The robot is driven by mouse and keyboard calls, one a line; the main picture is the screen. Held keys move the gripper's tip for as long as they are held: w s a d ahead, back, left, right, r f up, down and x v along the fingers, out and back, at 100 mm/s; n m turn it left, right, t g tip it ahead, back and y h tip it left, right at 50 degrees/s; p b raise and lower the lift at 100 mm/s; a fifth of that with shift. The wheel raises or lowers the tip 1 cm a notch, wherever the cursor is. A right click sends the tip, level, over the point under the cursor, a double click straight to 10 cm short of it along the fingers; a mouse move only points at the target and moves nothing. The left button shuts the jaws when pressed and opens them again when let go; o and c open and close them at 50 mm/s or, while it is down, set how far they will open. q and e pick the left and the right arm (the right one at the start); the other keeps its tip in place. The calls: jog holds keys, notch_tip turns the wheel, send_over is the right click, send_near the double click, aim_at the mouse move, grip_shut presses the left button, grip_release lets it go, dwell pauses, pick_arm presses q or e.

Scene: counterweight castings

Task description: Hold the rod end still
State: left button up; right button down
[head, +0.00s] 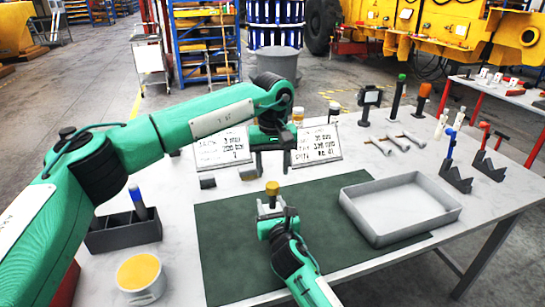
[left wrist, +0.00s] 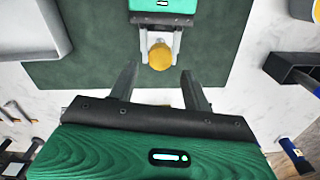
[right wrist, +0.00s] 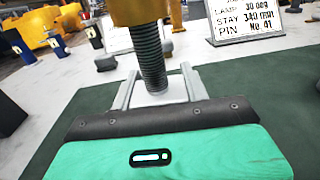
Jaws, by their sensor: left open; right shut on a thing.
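My right gripper (head: 272,207) is low over the green mat (head: 225,250), shut on a pale block (right wrist: 160,97) at the foot of a dark threaded rod (right wrist: 150,58). The rod stands about upright, with a yellow end (right wrist: 142,10) on top. This yellow end also shows in the head view (head: 272,187) and the left wrist view (left wrist: 160,56). My left gripper (head: 271,165) is open and empty, pointing down a little behind and above the yellow end. In the left wrist view its two fingers (left wrist: 160,82) are apart and not touching the rod.
Two placards (head: 222,148) (head: 325,145) stand behind. A dark bin (head: 125,236) and a yellow-topped tub (head: 140,285) are at the left. Several tools and dark stands (head: 455,178) fill the back right.

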pick_arm(q)
jog(key=n, duration=0.3)
jog(key=shift+r, duration=0.15)
jog(key=n, duration=0.5)
jog(key=shift+r, duration=0.2)
jog(key=n, duration=0.6)
jog(key=shift+r, duration=0.3)
jog(key=n, duration=0.3)
jog(key=shift+r, duration=0.15)
jog(key=n, duration=0.5)
jog(key=shift+r, duration=0.2)
jog(key=n, duration=0.7)
jog(key=shift+r, duration=0.3)
